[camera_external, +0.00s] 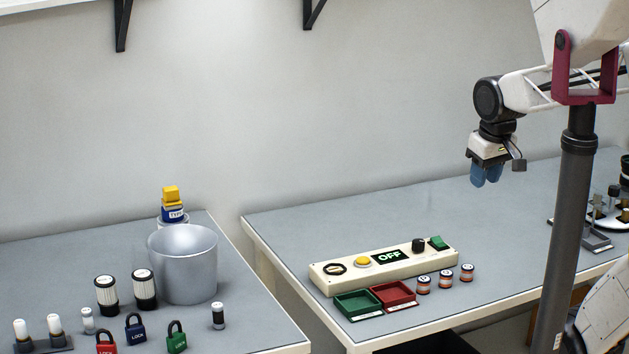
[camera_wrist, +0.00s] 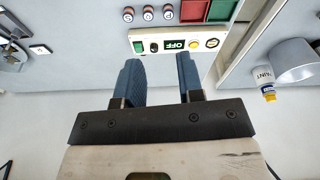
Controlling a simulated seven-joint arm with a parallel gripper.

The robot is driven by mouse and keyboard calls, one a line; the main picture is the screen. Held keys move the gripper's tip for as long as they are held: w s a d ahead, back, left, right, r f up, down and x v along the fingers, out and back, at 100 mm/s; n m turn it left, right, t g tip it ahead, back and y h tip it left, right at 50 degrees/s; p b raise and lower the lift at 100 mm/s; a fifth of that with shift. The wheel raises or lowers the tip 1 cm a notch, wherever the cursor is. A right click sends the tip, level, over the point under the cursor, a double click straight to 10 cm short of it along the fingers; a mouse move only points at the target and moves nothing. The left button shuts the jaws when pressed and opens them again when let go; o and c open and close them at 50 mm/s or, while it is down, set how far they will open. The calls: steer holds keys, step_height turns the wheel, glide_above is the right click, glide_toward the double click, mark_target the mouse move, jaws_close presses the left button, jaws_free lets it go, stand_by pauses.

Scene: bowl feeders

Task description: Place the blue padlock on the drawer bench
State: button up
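The blue padlock (camera_external: 135,330) stands on the left bench (camera_external: 245,285), between a red padlock (camera_external: 106,343) and a green padlock (camera_external: 176,337). It does not show in the wrist view. My gripper (camera_external: 486,180) hangs above the back of the right bench (camera_external: 290,235), far to the right of the padlocks. In the wrist view its two blue fingers (camera_wrist: 160,75) are apart with nothing between them. No drawers show clearly on either bench, so I cannot tell which is the drawer bench.
A metal bucket (camera_external: 183,265), striped cylinders (camera_external: 107,295) and small bottles stand near the padlocks. The right bench holds a control panel (camera_external: 325,283) reading OFF, a green tray (camera_external: 358,304), a red tray (camera_external: 393,296) and small striped cans (camera_external: 445,280). A gap separates the benches.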

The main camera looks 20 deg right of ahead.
steer(key=s+d+f+m, duration=0.1)
steer(key=s+d+f, duration=0.1)
steer(key=s, duration=0.3)
steer(key=shift+d+m, duration=0.4)
steer(key=shift+d, duration=0.05)
stand_by(0.9)
